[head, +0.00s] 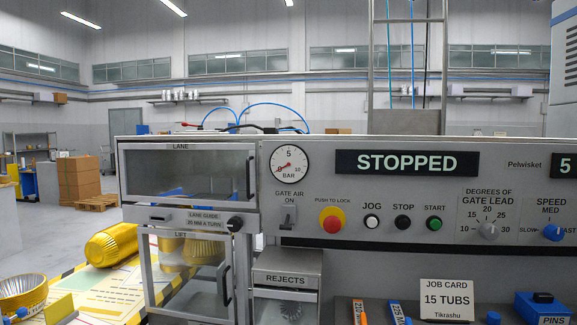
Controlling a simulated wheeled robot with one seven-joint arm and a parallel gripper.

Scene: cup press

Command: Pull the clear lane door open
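The lane door (188,177) is a clear panel in a metal frame under a LANE label, at the upper left of the machine front in the head view. It looks shut. Its dark upright handle (250,175) is at the door's right edge. Blue shapes show dimly through the panel. Below it is a second clear door, the lift door (182,293), marked LIFT. It also looks shut, with a dark handle (223,283) on its right side. My gripper is not in view.
A black lane guide knob (235,223) sticks out between the doors. The control panel (420,215) with a red stop button (332,219) is to the right; the display reads STOPPED. A rejects box (287,284) juts out below. A yellow cylinder (110,245) and bowl (22,293) lie left.

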